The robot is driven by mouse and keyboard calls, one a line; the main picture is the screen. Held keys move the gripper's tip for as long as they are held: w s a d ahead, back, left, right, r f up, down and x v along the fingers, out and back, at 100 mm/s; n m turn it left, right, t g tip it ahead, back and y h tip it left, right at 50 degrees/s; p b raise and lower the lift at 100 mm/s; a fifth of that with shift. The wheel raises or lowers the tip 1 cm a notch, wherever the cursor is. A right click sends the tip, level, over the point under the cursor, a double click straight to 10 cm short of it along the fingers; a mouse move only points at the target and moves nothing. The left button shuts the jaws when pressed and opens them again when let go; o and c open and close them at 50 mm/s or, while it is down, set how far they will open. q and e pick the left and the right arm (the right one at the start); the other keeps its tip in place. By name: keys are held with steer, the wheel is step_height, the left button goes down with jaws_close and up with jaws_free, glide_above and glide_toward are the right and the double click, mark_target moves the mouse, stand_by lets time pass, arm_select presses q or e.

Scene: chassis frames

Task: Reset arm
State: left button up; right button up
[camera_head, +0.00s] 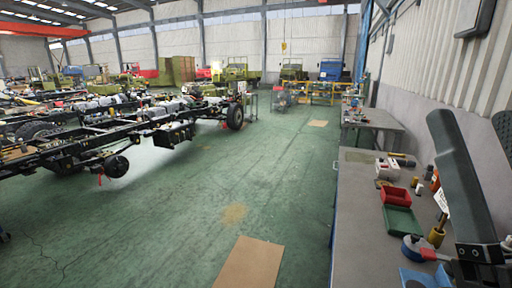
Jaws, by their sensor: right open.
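My right gripper (473,118) is at the right edge, close to the camera. Its two dark grey fingers point up and stand apart, with the wall behind them. The farther-right finger is cut off by the picture edge. The gripper is open, with nothing seen between the fingers. It shows in front of the grey workbench (354,218) and the items at the bench's right side. My left gripper is not in view.
A red bin (395,195) and a green tray (402,221) are on the workbench, among small tools and bottles. A truck chassis frame (95,141) stands at the left. Brown cardboard (250,263) lies on the green floor (180,220), which is largely clear in the middle.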

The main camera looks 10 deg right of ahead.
steer(key=a+r+n+y+p, duration=0.2)
steer(key=r+y+p, duration=0.3)
steer(key=r+p, duration=3.2)
steer(key=shift+a+r+y+p, duration=0.2)
steer(key=shift+a+y+p, duration=0.2)
steer(key=shift+a+p, duration=0.15)
steer(key=shift+o, duration=0.3)
steer(key=shift+w, duration=0.1)
